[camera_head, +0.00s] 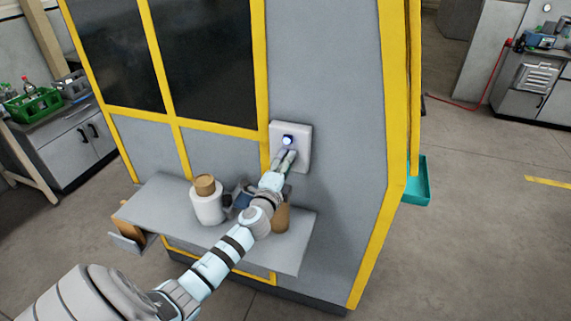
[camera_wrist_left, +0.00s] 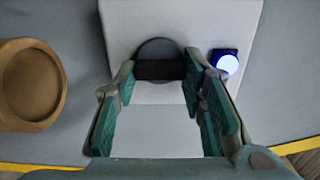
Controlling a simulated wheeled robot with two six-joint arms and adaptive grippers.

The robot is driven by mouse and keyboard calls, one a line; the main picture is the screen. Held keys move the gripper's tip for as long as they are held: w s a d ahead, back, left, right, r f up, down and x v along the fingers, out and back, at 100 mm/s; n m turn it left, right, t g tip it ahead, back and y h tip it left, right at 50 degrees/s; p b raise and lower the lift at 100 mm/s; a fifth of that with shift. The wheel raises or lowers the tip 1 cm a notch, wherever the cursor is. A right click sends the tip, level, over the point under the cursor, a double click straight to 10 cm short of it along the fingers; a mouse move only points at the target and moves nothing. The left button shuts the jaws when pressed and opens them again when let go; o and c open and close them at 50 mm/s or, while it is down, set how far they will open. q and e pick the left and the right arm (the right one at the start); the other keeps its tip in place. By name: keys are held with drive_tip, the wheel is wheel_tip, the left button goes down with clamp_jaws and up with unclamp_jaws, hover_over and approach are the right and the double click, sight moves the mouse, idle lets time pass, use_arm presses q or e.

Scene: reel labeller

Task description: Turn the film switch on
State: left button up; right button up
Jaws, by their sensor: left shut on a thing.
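The film switch (camera_wrist_left: 159,70) is a dark round knob with a bar-shaped grip on a white control box (camera_head: 304,134). The bar lies level across the wrist view. A blue-framed lamp (camera_wrist_left: 227,64) beside it glows white, and it also shows lit in the head view (camera_head: 288,140). My left gripper (camera_head: 285,160) reaches the box from below. Its two green-padded fingers are shut on the ends of the knob's bar in the left wrist view. In the head view, the fingers hide the knob. My right gripper is not in view.
A grey shelf (camera_head: 158,201) juts from the machine below the box. A white container with a brown top (camera_head: 207,207) stands on it, left of my arm. A brown object (camera_head: 282,219) is right of my wrist. A teal bin (camera_head: 417,184) is at the machine's right side.

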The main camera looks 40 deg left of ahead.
use_arm(q)
drive_tip(key=shift+f, duration=0.1)
drive_tip(key=o, duration=1.2)
drive_tip(key=shift+c, duration=0.2)
drive_tip(key=v, duration=1.2)
